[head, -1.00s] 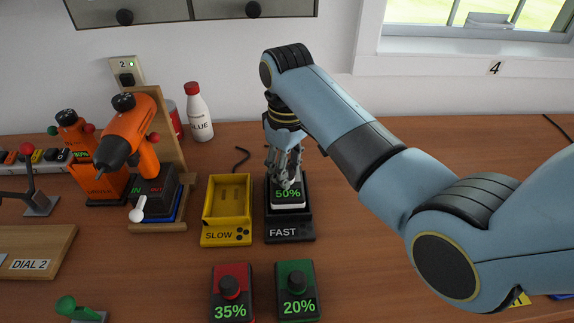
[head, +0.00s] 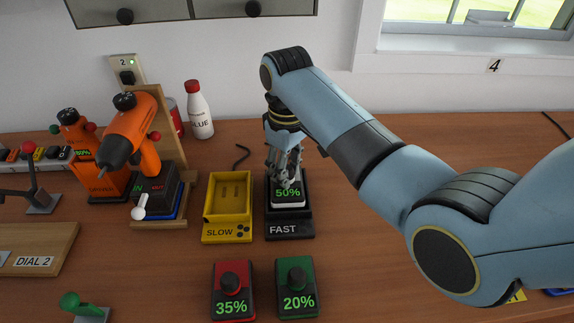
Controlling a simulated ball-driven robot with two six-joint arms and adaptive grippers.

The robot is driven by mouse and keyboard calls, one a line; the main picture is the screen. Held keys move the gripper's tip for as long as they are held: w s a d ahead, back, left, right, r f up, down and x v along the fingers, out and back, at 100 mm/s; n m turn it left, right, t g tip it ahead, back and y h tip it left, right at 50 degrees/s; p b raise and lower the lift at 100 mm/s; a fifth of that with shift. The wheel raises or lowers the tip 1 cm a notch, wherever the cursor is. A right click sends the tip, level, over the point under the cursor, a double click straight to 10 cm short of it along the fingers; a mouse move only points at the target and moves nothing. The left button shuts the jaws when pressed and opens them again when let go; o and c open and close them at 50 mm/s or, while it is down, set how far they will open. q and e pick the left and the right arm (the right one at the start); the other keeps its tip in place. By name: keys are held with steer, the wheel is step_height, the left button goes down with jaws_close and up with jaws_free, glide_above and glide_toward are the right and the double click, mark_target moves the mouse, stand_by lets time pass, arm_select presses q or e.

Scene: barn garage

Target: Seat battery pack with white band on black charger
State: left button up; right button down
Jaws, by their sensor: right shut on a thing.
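The battery pack with the white band (head: 288,199) shows a green "50%" and is in the bay of the black charger (head: 290,230) marked "FAST". My right gripper (head: 287,180) comes down from above and is shut on the top of the pack. The fingers and the charger walls hide part of the pack, so I cannot tell whether it sits fully down. My left gripper is not in view.
The yellow charger (head: 227,232) marked "SLOW" stands empty just left of the black one. A red pack (head: 232,290) and a green pack (head: 297,290) lie in front. An orange drill (head: 133,140) stands at the left.

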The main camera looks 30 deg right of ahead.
steer(key=shift+f, duration=0.4)
stand_by(0.8)
steer(key=shift+c, duration=1.7)
jaws_free()
steer(key=shift+r, duration=4.5)
